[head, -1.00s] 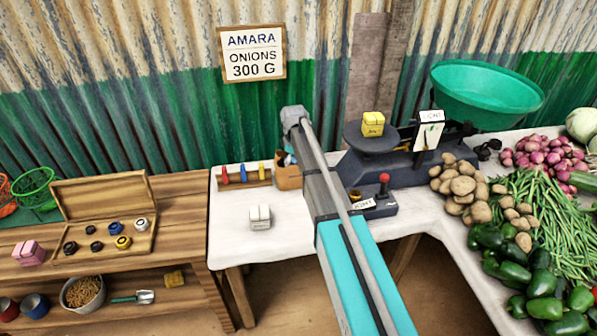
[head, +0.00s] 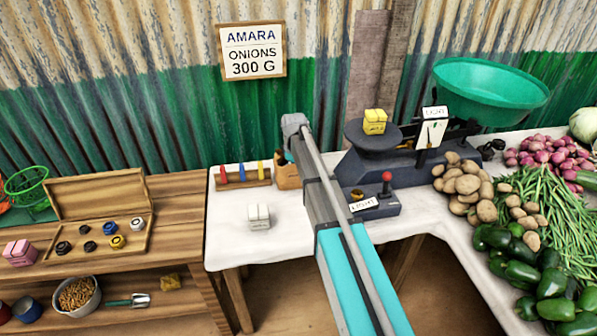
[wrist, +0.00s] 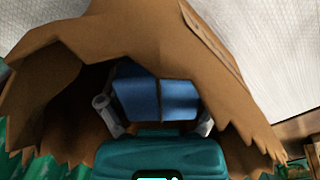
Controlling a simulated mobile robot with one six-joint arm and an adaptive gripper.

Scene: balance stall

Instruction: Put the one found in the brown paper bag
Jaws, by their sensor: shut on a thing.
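In the wrist view the brown paper bag (wrist: 60,45) fills much of the picture, its jagged open mouth around my gripper (wrist: 155,112). My gripper is shut on a blue block (wrist: 137,92) with a dark line across it, held within the bag's mouth. Whether the block touches the bag's bottom cannot be seen. In the head view the bag (head: 286,178) stands on the white-covered table, partly hidden behind my arm. The gripper itself is hidden there.
A yellow block (head: 375,122) sits on the scale's dark pan. A white block (head: 259,216) lies on the cloth (head: 230,245). A rack with coloured pieces (head: 242,178) stands left of the bag. A pink block (head: 20,252) and an open wooden case (head: 103,220) are further left.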

